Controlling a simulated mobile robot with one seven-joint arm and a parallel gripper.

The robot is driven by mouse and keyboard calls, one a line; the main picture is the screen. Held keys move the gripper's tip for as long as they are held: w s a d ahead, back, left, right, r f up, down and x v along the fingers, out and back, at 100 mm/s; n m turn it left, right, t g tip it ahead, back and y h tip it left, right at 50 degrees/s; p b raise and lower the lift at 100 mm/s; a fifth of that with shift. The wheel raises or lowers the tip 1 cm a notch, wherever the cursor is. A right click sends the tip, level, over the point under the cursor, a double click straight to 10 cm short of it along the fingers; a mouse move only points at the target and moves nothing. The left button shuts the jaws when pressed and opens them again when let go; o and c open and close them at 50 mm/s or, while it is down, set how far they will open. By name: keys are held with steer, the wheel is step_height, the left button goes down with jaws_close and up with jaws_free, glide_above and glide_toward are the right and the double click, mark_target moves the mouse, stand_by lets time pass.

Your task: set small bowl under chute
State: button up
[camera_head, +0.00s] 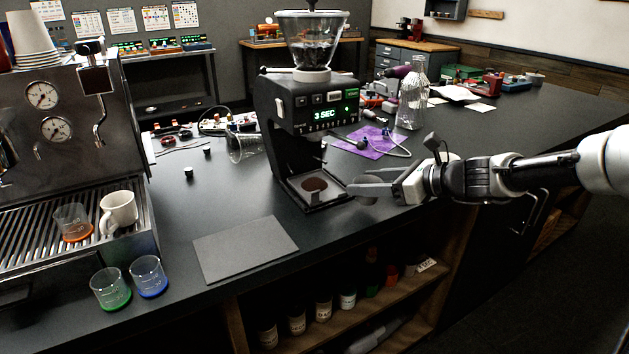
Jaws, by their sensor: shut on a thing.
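The black grinder (290,115) stands in the middle of the dark counter, its display reading "3 SEC". Its chute faces down over a base tray (327,202). A round brown patch (315,184), like coffee grounds, shows on the tray under the chute. My gripper (360,186) is just right of the tray, low over the counter, reaching in from the right.
A grey mat (245,249) lies front left of the grinder. The espresso machine (60,130) and several cups stand at left. A glass bottle (412,100) and a purple cloth (365,140) are behind my gripper. The counter's front edge is close below.

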steer(key=w+a, duration=0.2)
steer(key=a, duration=0.1)
steer(key=w+a, duration=0.2)
steer(key=a, duration=0.1)
steer(key=w+a+b, duration=0.1)
steer(key=w+a, duration=0.1)
steer(key=a, duration=0.2)
steer(key=shift+w, duration=0.25)
steer(key=w+a, duration=0.2)
steer(key=a, duration=0.1)
steer(key=shift+a+b, duration=0.2)
steer(key=shift+b, duration=0.1)
steer(key=shift+d+f+b, duration=0.1)
steer(key=shift+f+b, duration=0.25)
steer(key=shift+f, duration=0.4)
steer(key=shift+d, duration=0.1)
steer(key=o, duration=0.9)
